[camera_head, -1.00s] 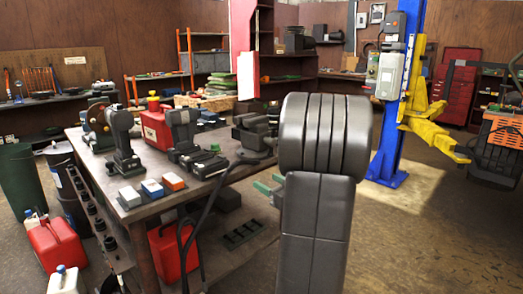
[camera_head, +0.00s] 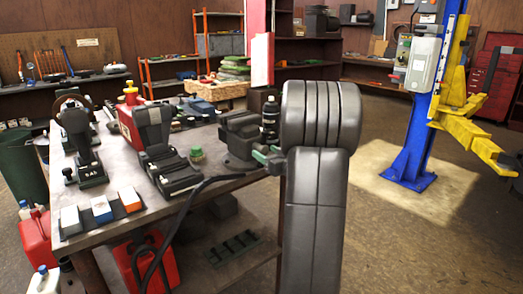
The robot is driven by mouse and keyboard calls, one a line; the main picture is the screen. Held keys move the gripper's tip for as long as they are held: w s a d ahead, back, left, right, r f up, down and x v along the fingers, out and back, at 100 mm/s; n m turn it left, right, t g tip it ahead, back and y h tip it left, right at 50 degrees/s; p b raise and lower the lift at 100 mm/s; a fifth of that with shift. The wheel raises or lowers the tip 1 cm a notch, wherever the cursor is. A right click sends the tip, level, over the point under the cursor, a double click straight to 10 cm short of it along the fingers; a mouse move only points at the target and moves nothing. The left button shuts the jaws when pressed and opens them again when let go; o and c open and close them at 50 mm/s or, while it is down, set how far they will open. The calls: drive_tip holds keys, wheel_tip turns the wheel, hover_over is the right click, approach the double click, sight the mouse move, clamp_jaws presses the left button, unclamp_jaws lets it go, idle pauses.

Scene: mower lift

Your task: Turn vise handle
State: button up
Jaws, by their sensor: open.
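The dark grey vise (camera_head: 238,140) stands on the right corner of the workbench (camera_head: 225,188). Its right side is partly hidden by my arm, and I cannot make out its handle. My gripper (camera_head: 268,157) shows only as a small green-tipped part left of my large grey arm link. It appears just right of the vise's lower part in the picture. I cannot tell whether it touches the vise. The rest of my gripper is hidden behind my arm, and I see nothing held in it.
A dark machine (camera_head: 165,160), a red can (camera_head: 128,122) and small boxes (camera_head: 102,208) are on the workbench. A black cable (camera_head: 185,210) hangs over its front edge. The blue lift post (camera_head: 415,140) with yellow arms stands right. Floor between post and bench is clear.

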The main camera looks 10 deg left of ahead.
sight(265, 152)
drive_tip(key=shift+x, duration=1.85)
drive_tip(key=c, duration=1)
drive_tip(key=shift+f+b, duration=0.1)
drive_tip(key=shift+b, duration=0.2)
